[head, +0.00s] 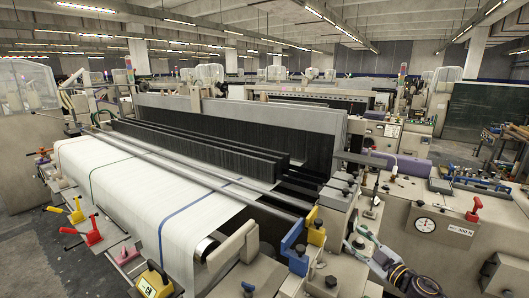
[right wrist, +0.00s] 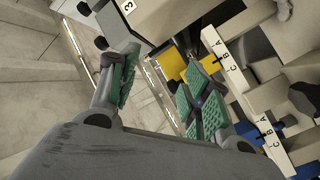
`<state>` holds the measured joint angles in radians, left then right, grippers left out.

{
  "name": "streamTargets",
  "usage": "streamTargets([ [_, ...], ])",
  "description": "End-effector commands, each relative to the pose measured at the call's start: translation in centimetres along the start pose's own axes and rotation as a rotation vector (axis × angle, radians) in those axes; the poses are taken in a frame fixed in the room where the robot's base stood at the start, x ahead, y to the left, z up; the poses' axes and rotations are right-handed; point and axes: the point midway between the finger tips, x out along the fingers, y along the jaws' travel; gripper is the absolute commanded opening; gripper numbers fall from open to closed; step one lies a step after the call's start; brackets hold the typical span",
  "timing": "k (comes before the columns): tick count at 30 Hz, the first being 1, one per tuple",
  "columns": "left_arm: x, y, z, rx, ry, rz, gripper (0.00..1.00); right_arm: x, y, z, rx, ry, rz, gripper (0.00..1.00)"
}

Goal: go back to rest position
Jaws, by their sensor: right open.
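My right gripper (head: 361,240) shows at the lower right of the head view, with its arm coming in from the bottom edge. In the right wrist view the two green-padded fingers of this gripper (right wrist: 160,92) stand wide apart with nothing between them. The gripper is close to the front right end of a loom, to the right of a yellow block (head: 316,232) and a blue block (head: 294,240). My left gripper is not in view.
The loom carries white cloth (head: 130,190) with a blue stripe. A machine side with a round gauge (head: 425,225) and a red lever (head: 474,209) stands close on the right. A yellow part (right wrist: 173,62) and lettered strip (right wrist: 238,82) lie beyond the fingers. Floor (head: 40,245) is free at left.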

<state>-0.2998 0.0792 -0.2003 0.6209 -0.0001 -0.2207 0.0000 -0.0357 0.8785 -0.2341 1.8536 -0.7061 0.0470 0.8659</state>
Motion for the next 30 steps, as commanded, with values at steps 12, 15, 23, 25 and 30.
streamTargets([
  [12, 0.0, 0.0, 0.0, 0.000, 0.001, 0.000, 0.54, -3.4, 3.4, 16.5, -0.211, -0.329, 0.078, 0.48],
  [15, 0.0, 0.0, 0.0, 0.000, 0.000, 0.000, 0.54, -5.0, 3.5, 20.9, -0.228, -0.420, 0.084, 0.48],
  [23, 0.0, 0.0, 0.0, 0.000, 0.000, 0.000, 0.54, -10.3, 1.0, 31.4, -0.212, -0.643, 0.071, 0.48],
  [25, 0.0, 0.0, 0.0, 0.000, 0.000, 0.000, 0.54, -12.0, -0.2, 33.9, -0.195, -0.699, 0.063, 0.48],
  [30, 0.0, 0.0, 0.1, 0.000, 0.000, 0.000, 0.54, -16.2, -4.0, 39.3, -0.137, -0.826, 0.037, 0.48],
])
